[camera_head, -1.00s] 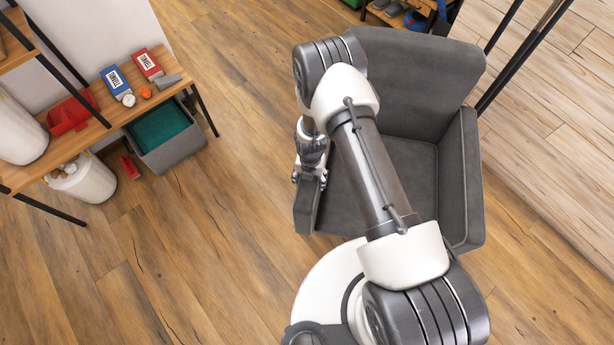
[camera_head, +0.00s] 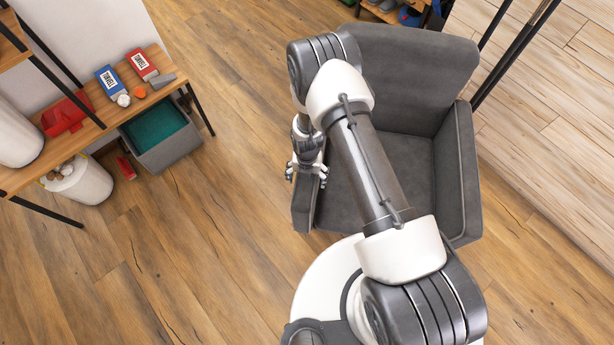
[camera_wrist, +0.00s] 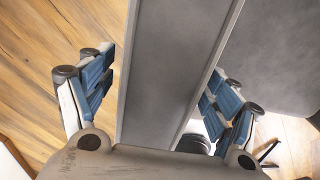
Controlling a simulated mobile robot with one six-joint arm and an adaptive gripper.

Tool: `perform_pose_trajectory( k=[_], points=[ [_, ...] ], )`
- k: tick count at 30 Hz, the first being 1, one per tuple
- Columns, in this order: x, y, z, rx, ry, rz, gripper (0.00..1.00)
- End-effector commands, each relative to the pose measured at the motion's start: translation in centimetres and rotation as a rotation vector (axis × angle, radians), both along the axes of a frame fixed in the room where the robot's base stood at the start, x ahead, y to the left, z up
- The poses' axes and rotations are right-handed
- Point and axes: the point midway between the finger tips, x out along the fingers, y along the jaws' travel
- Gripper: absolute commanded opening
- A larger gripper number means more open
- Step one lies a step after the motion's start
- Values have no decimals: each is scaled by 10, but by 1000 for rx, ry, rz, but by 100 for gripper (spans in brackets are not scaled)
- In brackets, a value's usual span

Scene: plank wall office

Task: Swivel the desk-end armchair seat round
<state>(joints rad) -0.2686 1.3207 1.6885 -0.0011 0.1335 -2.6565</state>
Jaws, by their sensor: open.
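The grey armchair (camera_head: 385,178) stands in the head view with its backrest at the far side and its seat partly hidden behind my arm. My gripper (camera_head: 307,178) is at the chair's left armrest (camera_head: 303,212). In the wrist view the armrest (camera_wrist: 172,75) runs between the two blue-padded fingers of my gripper (camera_wrist: 157,88). The fingers are spread, one on each side of it. A gap shows on the left side; I cannot tell whether the right finger touches. The chair's swivel base is mostly hidden.
A wooden shelf (camera_head: 75,150) with boxes and a red bin (camera_head: 66,113) stands at the left. A grey crate (camera_head: 162,140) is beneath it. Dark poles (camera_head: 515,50) rise behind the chair on the right. The wooden floor between shelf and chair is clear.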

Motion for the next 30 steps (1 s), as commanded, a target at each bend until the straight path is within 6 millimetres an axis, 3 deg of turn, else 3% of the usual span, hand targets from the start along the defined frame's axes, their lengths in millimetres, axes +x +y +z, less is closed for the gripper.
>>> perform_pose_trajectory(
  k=[8,21,30],
  points=[
    [2,0,17,1,-3,0,82],
    [1,0,104,1,-3,0,82],
    [0,0,121,0,0,0,82]
  ],
)
